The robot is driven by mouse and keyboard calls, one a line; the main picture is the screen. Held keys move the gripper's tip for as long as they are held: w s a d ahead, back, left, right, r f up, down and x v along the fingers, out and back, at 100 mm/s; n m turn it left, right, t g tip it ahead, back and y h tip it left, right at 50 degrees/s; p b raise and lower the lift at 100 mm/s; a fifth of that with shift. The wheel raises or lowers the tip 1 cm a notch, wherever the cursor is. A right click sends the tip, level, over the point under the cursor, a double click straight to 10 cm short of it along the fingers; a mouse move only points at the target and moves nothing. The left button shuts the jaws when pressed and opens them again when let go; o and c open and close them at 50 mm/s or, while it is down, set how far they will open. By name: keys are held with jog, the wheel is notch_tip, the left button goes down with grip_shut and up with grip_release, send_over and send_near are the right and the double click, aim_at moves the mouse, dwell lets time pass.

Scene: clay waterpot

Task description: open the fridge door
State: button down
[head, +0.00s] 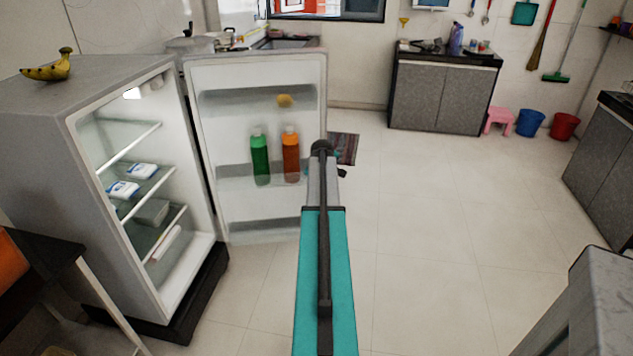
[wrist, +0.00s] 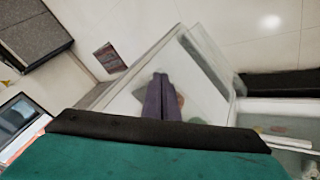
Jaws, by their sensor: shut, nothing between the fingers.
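The fridge (head: 40,120) stands at the left with its lit interior exposed. Its door (head: 235,140) is swung wide open to the right, its inner side facing the head camera. The door also shows in the wrist view (wrist: 130,100). My gripper (wrist: 162,76) is shut and empty, its two dark fingers together over the door's inner side in the wrist view. Whether the fingertips touch the door I cannot tell. In the head view my arm reaches to the door's free edge and hides the fingers.
A green bottle (head: 260,158) and an orange bottle (head: 291,155) stand on a door shelf. Bananas (head: 48,68) lie on the fridge top. A dark table (head: 45,255) is at lower left. Open tiled floor (head: 430,220) lies right of the door.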

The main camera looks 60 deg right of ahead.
jog(key=shift+s+a+r, duration=0.1)
jog(key=shift+s+r, duration=0.35)
jog(key=shift+r, duration=0.2)
jog(key=shift+s+a+r, duration=0.1)
jog(key=shift+s+r, duration=0.35)
jog(key=shift+r, duration=0.15)
jog(key=shift+w, duration=0.1)
